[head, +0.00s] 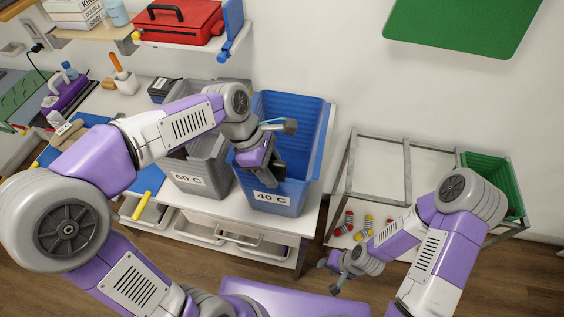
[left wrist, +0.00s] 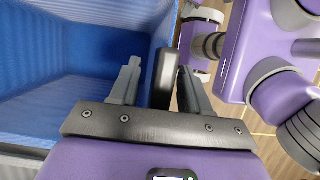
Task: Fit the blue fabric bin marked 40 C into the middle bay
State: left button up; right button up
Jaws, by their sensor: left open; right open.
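The blue bin marked 40 C (head: 290,125) stands upright on the white bench, its label (head: 269,198) facing front. My left gripper (head: 271,172) is open at the bin's front wall, pointing down. In the left wrist view the blue bin (left wrist: 70,60) fills the left side, and a dark upright piece stands between the open fingers (left wrist: 158,85); I cannot tell whether it is a handle. My right gripper (head: 340,276) is open and empty, low in front of the rack. The metal rack (head: 407,172) stands right of the bench; its middle bay (head: 432,163) looks empty.
A grey bin marked 60 C (head: 196,178) stands close left of the blue bin. A green bin (head: 488,178) sits in the rack's right bay. Several socks (head: 367,227) lie low in the rack. A red toolbox (head: 178,22) is on the shelf above. Floor shows between bench and rack.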

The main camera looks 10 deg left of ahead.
pick_arm(q)
jog(key=shift+d+f, duration=0.1)
jog(key=shift+f, duration=0.05)
grip_shut()
dwell(0.4)
